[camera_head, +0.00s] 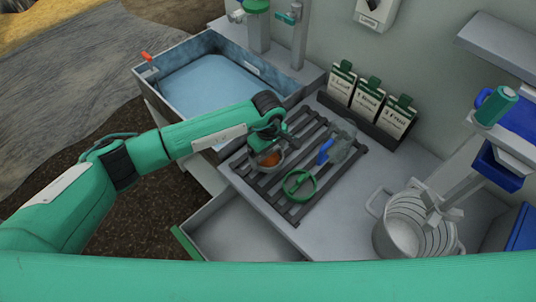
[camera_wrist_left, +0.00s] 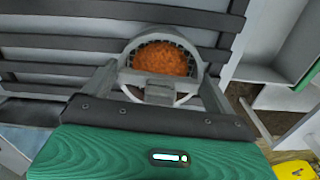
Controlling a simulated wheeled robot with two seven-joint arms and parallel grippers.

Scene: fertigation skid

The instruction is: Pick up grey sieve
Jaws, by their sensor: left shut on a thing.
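The grey sieve (camera_head: 279,166) is a small round bowl with orange-brown material inside, over the slatted dark rack (camera_head: 265,186). In the left wrist view its grey rim (camera_wrist_left: 133,47) surrounds a grainy orange mass. My left gripper (camera_head: 268,146) reaches in from the left and is shut on the near side of the sieve. In the left wrist view the fingers of my left gripper (camera_wrist_left: 160,92) stand on both sides of its grey grip part. I cannot tell whether the sieve touches the slats. My right gripper is not in view.
On the rack lie a green ring-shaped thing (camera_head: 299,196) and a clear item with a blue part (camera_head: 325,151). A water basin (camera_head: 160,98) stands behind left. Labelled packets (camera_head: 368,97) line the wall. An open drawer (camera_head: 185,243) juts out in front. A grey pot (camera_head: 381,236) stands right.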

